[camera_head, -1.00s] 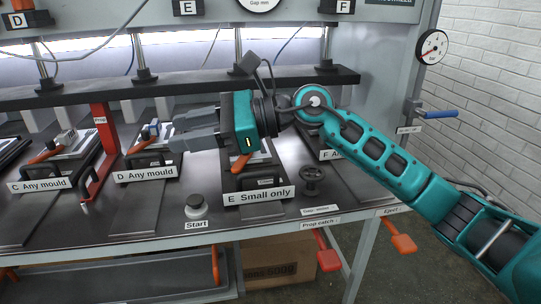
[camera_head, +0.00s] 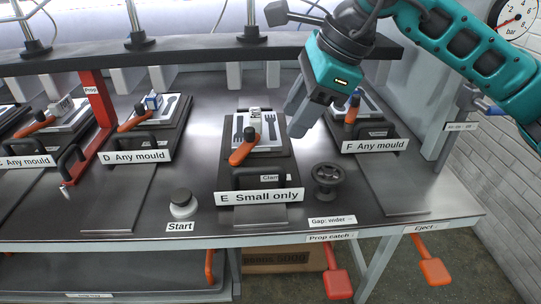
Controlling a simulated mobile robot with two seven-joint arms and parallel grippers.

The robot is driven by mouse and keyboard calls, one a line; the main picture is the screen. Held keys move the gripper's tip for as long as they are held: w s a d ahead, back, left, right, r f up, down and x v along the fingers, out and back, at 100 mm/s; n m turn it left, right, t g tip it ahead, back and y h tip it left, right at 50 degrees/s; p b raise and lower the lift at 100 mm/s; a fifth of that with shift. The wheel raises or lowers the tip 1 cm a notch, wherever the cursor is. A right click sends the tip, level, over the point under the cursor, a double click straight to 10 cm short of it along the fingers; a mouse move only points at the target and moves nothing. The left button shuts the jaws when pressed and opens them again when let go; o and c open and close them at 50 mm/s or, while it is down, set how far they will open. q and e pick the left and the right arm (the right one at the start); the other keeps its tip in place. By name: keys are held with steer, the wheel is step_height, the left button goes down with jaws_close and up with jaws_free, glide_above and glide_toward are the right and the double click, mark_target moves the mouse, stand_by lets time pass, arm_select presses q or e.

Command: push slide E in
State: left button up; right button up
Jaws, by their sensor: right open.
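Slide E (camera_head: 290,163) is a dark plate labelled "E Small only" on the press table, pulled out towards the front edge. My left gripper is out of view.
Slides D (camera_head: 168,136) and F (camera_head: 390,128) flank slide E. A black hand knob (camera_head: 327,177) stands right of its front, and the Start button (camera_head: 182,203) stands left. A dark crossbar (camera_head: 200,52) spans the back. A red prop (camera_head: 101,110) stands left of D.

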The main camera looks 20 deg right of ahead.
mark_target(262, 168)
steer(key=b+x, duration=0.1)
steer(key=x, duration=1.1)
steer(key=shift+a+f, duration=0.1)
steer(key=shift+f, duration=0.1)
jaws_close()
